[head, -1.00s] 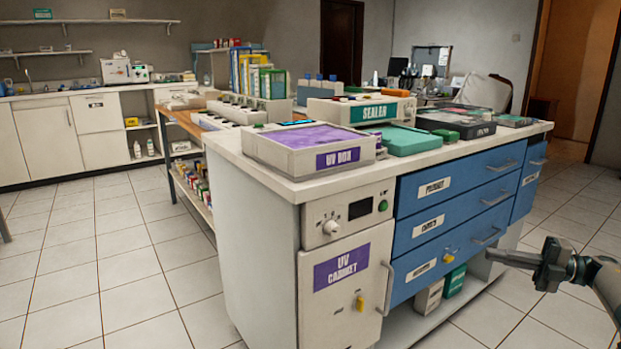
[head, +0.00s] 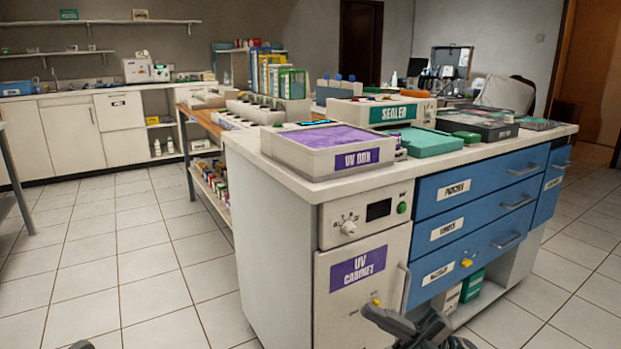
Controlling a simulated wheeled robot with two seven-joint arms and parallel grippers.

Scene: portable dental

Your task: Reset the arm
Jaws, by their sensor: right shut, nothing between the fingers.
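My right gripper (head: 386,318) is at the bottom of the head view, right of centre, in front of the lower part of the UV cabinet door (head: 345,300). It is shut and empty, and its rear part is cut off by the lower edge. A small dark tip (head: 81,345) shows at the bottom left edge, perhaps my left gripper. Too little of it shows to tell its state.
A white cabinet with blue drawers (head: 478,193) fills the right half. A UV box (head: 327,160), a sealer (head: 380,112) and a green tray (head: 428,150) stand on its top. Tiled floor (head: 130,250) is clear to the left. A table leg (head: 18,185) stands at the left edge.

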